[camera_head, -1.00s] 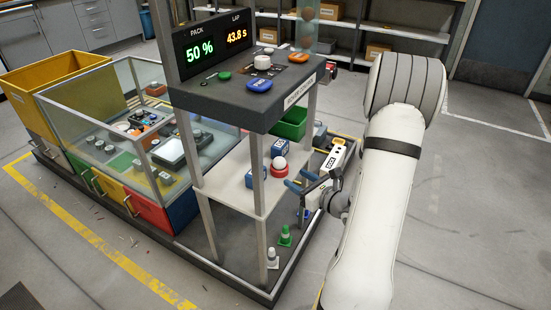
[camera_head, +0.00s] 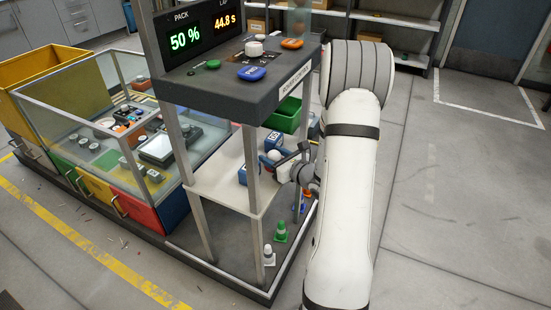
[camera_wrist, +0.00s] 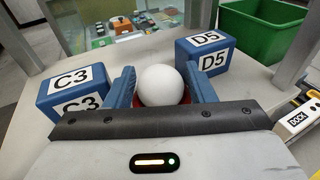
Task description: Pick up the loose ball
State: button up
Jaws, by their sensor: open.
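The loose ball is a plain white ball (camera_wrist: 161,84) on a low red holder (camera_wrist: 147,102), on the white shelf (camera_head: 225,185) under the display console. My gripper (camera_wrist: 160,88) is open, with one blue finger on the ball's left and the other on its right. The ball sits between the fingers; a small gap seems to show, though contact is hard to judge.
Blue blocks flank the ball: C3 (camera_wrist: 75,92) at left and D5 (camera_wrist: 205,55) at right. A green bin (camera_wrist: 262,32) stands beyond D5. Console posts rise around the shelf. A DOCK-labelled part (camera_wrist: 298,121) is at right.

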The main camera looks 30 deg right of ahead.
jog(key=c, duration=0.7)
jog(key=shift+o, duration=0.2)
